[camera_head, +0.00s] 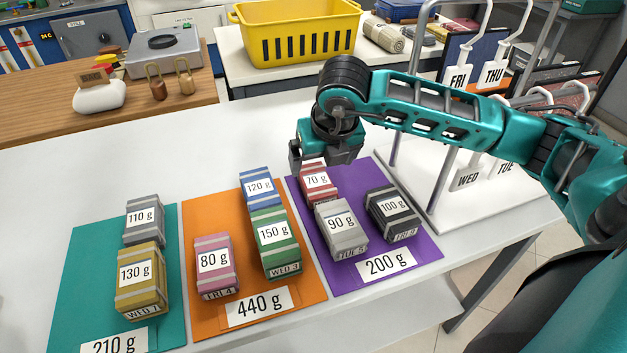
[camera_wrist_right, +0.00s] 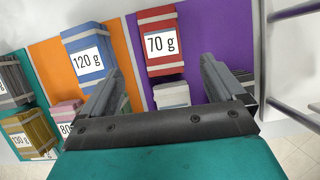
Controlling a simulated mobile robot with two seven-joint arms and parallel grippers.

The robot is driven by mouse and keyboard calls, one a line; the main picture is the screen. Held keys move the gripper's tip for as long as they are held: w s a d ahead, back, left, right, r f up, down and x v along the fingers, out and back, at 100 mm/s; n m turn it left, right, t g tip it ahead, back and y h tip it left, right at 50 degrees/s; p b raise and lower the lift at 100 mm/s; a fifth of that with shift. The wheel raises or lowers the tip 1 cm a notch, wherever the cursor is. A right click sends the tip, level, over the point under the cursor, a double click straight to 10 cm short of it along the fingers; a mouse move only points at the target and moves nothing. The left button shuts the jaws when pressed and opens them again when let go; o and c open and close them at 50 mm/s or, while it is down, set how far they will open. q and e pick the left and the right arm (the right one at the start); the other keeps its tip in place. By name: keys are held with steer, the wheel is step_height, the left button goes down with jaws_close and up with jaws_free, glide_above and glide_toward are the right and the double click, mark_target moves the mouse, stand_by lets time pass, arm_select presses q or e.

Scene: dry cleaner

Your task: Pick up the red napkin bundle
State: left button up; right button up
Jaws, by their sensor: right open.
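The red napkin bundle (camera_head: 317,186), labelled 70 g, lies at the back left of the purple mat (camera_head: 408,247). In the right wrist view the red bundle (camera_wrist_right: 161,45) shows ahead of the fingers. My right gripper (camera_head: 322,160) is just behind and above the red bundle in the head view, and part of the bundle's far end is hidden by it. In the right wrist view my right gripper (camera_wrist_right: 160,95) is open with nothing between its fingers. I cannot see whether it touches the bundle. My left gripper is not in view.
A blue 120 g bundle (camera_head: 257,187) sits close left on the orange mat (camera_head: 199,318). Grey 90 g (camera_head: 341,243) and black 100 g (camera_head: 393,227) bundles share the purple mat. A metal rack post (camera_head: 439,192) with hanging tags stands to the right. White table (camera_head: 60,185) is clear behind the mats.

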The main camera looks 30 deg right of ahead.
mark_target(317, 180)
steer(key=x, duration=0.9)
steer(key=shift+d+f, duration=0.1)
steer(key=shift+d, duration=0.1)
steer(key=shift+c, duration=0.2)
steer(key=c, duration=1)
